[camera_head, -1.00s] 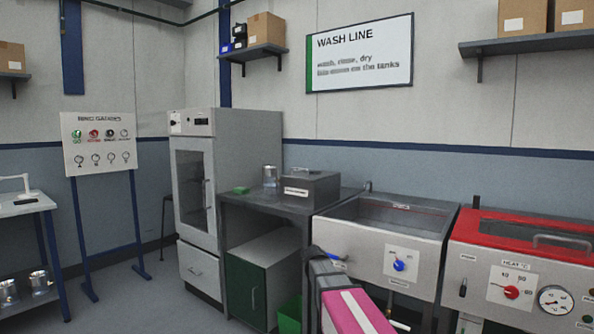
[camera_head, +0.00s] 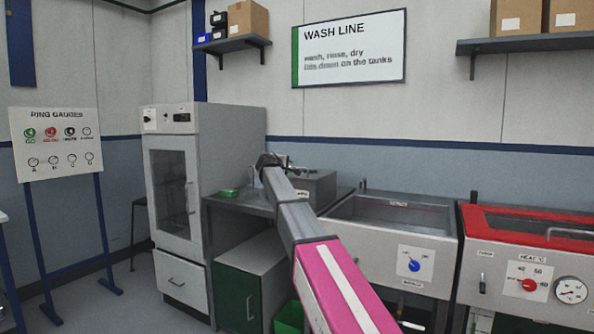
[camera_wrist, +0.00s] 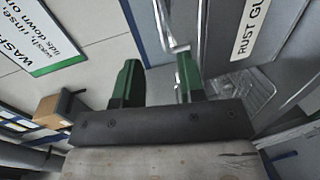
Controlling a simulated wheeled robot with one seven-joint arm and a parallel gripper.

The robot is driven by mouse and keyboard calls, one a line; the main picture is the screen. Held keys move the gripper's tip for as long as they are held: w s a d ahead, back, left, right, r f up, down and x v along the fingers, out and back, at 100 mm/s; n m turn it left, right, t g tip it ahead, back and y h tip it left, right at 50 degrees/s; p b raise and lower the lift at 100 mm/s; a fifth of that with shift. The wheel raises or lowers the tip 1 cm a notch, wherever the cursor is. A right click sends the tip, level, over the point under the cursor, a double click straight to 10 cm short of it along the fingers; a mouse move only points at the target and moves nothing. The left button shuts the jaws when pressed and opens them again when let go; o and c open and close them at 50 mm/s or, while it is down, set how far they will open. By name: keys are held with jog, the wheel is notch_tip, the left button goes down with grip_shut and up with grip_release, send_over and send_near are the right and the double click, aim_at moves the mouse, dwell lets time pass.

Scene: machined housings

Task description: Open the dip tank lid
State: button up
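The dip tank (camera_head: 322,190) is a small dark grey box on the bench, partly hidden behind my arm in the head view. Its lid (camera_head: 313,174) is on top and looks closed. In the wrist view, a grey box face bears a white "RUST GU…" label (camera_wrist: 251,27), cut off by the frame edge. A pale metal bar (camera_wrist: 168,27), possibly the lid handle, ends close to the tip of the right green finger. My gripper (camera_wrist: 158,72) is open, with nothing seen between its fingers. In the head view, my gripper (camera_head: 270,162) is above the bench by the tank's left end.
A steel sink tank (camera_head: 385,215) and a red-topped heated tank (camera_head: 530,225) stand to the right. A tall white cabinet (camera_head: 180,150) stands left of the bench. A green block (camera_head: 229,193) lies on the bench. The wall shelf (camera_head: 232,45) holds boxes.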

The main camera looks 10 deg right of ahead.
jog(key=x, duration=1)
jog(key=shift+w+d+f, duration=0.15)
grip_shut()
